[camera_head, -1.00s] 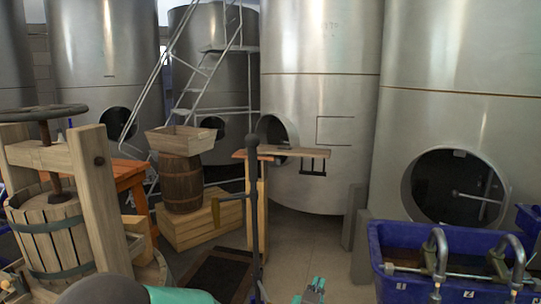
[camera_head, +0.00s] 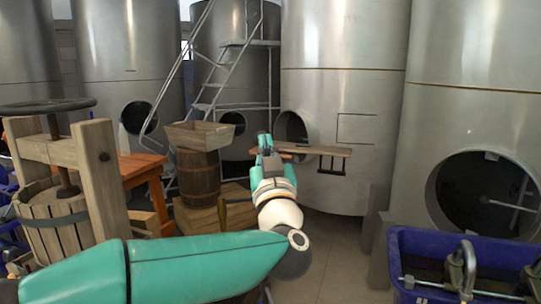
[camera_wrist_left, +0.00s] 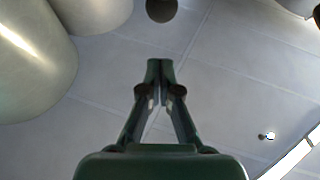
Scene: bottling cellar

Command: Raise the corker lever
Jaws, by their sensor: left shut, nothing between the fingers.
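My left gripper (camera_head: 264,140) is shut and empty, raised in the middle of the head view in front of the wooden shelf and tanks. It also shows in the left wrist view (camera_wrist_left: 160,66), fingertips together, with nothing between them. The corker's dark upright post and round knob are hidden behind my left arm in the head view. A brownish handle-like part (camera_head: 222,213) shows just left of my arm. A dark round thing (camera_wrist_left: 161,9) lies beyond the fingertips in the left wrist view, apart from them; I cannot tell whether it is the knob. My right gripper is out of view.
A wooden press (camera_head: 100,175) stands at left, beside an orange table (camera_head: 140,168). A barrel (camera_head: 198,180) carrying a wooden box (camera_head: 199,135) stands behind. A blue tub (camera_head: 425,245) with metal fittings is at right. Open floor (camera_head: 335,245) lies between my arm and the tub.

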